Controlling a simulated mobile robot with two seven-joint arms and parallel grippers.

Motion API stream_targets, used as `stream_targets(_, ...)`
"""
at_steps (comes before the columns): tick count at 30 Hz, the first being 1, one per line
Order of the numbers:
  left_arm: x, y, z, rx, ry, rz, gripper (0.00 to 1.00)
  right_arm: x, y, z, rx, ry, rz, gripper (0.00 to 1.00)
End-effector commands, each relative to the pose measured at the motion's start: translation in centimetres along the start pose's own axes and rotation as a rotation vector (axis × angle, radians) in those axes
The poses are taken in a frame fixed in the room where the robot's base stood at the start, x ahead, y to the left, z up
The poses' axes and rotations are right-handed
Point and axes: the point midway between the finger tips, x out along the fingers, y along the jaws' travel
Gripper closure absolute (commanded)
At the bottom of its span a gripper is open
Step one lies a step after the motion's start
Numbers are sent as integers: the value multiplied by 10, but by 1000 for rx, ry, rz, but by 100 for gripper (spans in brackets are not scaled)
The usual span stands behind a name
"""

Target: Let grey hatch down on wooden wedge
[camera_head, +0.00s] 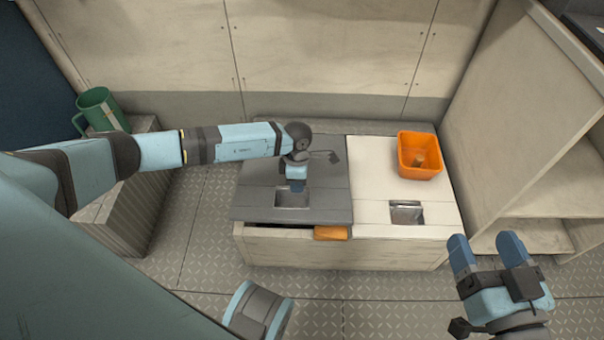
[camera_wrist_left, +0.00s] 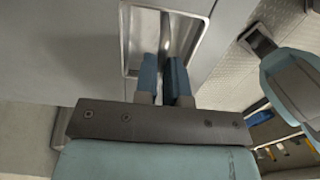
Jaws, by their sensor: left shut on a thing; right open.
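The grey hatch (camera_head: 262,203) covers the left half of a low locker, with a dark gap under its front edge. The wooden wedge (camera_head: 331,233) sticks out at the hatch's front right corner, on the locker's front rim; I cannot tell whether the hatch touches it. My left gripper (camera_head: 296,187) reaches down into the hatch's metal recess. In the left wrist view its fingers (camera_wrist_left: 165,82) are shut on the handle bar (camera_wrist_left: 165,35) in that recess; the fingers hide part of the bar. My right gripper (camera_head: 486,245) is open and empty, right of the locker.
A cream hatch (camera_head: 380,178) with its own metal recess lies flat on the locker's right half. An orange bin (camera_head: 419,154) with something inside stands on it. A green mug (camera_head: 101,111) stands on a slatted box at left. Open shelves (camera_head: 545,236) stand at right. Patterned floor is clear in front.

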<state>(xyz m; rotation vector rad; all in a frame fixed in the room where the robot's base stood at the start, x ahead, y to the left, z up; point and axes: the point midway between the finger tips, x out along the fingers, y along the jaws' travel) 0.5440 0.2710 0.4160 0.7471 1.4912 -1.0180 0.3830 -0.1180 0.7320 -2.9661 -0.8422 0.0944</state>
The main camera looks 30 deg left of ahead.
Motion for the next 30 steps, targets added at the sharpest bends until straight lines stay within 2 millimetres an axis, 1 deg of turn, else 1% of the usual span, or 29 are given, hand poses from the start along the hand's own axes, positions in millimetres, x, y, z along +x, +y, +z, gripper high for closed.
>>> stream_targets(1, -3, -1, -2, -1, 1, 0, 100, -1, -1, -1, 11, -7, 0, 27)
stream_targets(9, -2, 0, -2, -2, -1, 1, 100, -1, -1, 1, 13, -7, -2, 27)
stream_targets(10, -2, 0, -2, -2, -1, 1, 87, -1, -1, 1, 13, -7, -2, 27)
stream_targets(13, -2, 0, -1, -2, -1, 1, 64, -1, -1, 1, 12, -7, -2, 27)
stream_targets(20, -1, 0, -1, -1, -1, 0, 64, -1, -2, 0, 12, -5, -2, 27)
stream_targets(23, -5, 0, -1, -1, -1, 0, 64, -1, -2, -1, 14, -5, -3, 27)
stream_targets(26, -17, 0, -1, -1, -1, 1, 64, -1, -3, -6, 25, -10, -6, 27)
stream_targets(30, -46, 0, -1, 0, -3, 3, 64, -4, -7, -10, 73, -40, -13, 27)
